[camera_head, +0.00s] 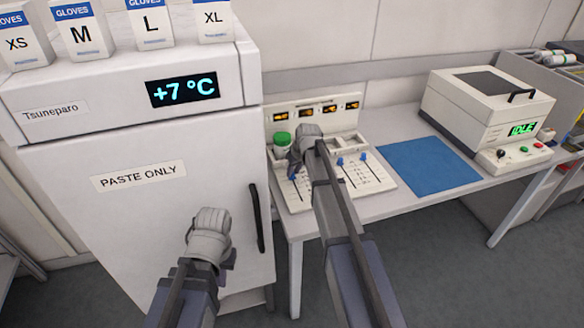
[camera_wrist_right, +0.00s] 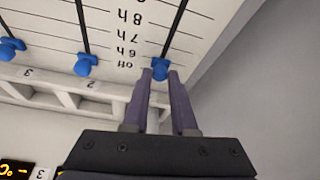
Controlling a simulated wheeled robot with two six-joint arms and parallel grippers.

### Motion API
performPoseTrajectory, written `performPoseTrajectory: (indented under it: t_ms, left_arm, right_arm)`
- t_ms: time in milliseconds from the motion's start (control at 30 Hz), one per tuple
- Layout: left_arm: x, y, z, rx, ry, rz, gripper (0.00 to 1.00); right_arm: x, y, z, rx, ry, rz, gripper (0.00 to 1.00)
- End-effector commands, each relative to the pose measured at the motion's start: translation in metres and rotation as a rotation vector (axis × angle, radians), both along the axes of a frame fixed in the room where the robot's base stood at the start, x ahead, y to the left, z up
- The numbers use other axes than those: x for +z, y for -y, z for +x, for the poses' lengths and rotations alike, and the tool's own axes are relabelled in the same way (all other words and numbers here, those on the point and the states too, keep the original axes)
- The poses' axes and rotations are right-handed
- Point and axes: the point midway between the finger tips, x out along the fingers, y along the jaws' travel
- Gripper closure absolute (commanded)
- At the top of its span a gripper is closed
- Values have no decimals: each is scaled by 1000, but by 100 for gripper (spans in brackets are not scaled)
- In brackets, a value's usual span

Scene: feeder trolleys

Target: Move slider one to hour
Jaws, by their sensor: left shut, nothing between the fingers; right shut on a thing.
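The control panel (camera_head: 374,178) on the table has slider slots with blue knobs and scale marks. In the right wrist view, seen upside down, the slider one knob (camera_wrist_right: 160,66) is at the "off" mark, with 6h, 7h and 8h along the scale. My right gripper (camera_wrist_right: 159,74) is shut on this knob. In the head view my right gripper (camera_head: 297,172) is over the left part of the panel and hides some of it. My left gripper (camera_head: 212,222) is shut and empty in front of the fridge door.
Two other blue knobs, slider two (camera_wrist_right: 85,64) and slider three (camera_wrist_right: 10,48), sit beside it. A green-lidded jar (camera_head: 282,143) stands behind my right gripper. The white fridge (camera_head: 140,240) is at left. A blue mat (camera_head: 428,165) and a machine reading IDLE (camera_head: 480,108) are at right.

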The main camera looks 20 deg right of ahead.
Motion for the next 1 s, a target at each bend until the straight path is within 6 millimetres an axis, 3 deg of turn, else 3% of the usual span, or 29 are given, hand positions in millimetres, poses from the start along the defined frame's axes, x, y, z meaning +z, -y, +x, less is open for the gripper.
performPoseTrajectory:
  t_ms: [233, 267, 500, 1000]
  left_arm:
    - [0, 0, 0, 0, 0, 0, 100]
    - [0, 0, 0, 0, 0, 0, 100]
    - [0, 0, 0, 0, 0, 0, 100]
    - [11, 0, 0, 0, 0, 0, 100]
  right_arm:
    - [0, 0, -3, 0, -1, 0, 100]
    - [0, 0, -3, 0, -1, 0, 73]
    - [0, 0, -2, 0, 0, 0, 46]
    - [11, 1, -6, 0, 0, 0, 44]
